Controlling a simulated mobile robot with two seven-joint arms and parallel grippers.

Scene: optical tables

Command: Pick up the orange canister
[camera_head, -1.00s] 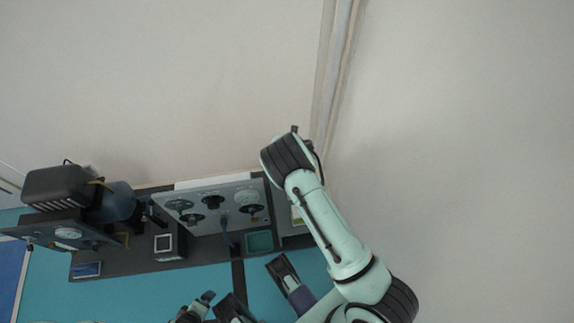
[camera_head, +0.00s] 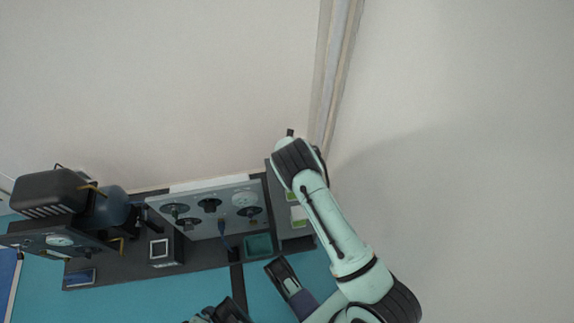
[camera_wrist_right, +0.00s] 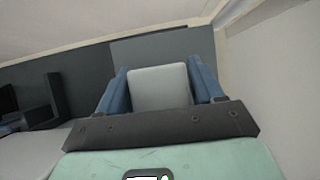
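I see no orange canister in any view. In the right wrist view, the two blue fingers of my right gripper (camera_wrist_right: 160,88) stand wide apart. A pale grey block-like shape (camera_wrist_right: 160,86) fills the space between them; I cannot tell whether they touch it. In the head view my right arm rises from the lower right and bends beside the shelf; its fingertips are not clear there. Dark parts (camera_head: 222,312) at the bottom edge seem to belong to my left gripper, cut off by the frame, so its opening is hidden.
A dark shelf (camera_head: 210,255) above the blue table (camera_head: 130,303) holds a grey panel with several round knobs (camera_head: 205,228), a small boxed device (camera_head: 166,250), a teal tray (camera_head: 258,246) and a dark instrument (camera_head: 50,192). A pale wall with a corner strip lies beyond.

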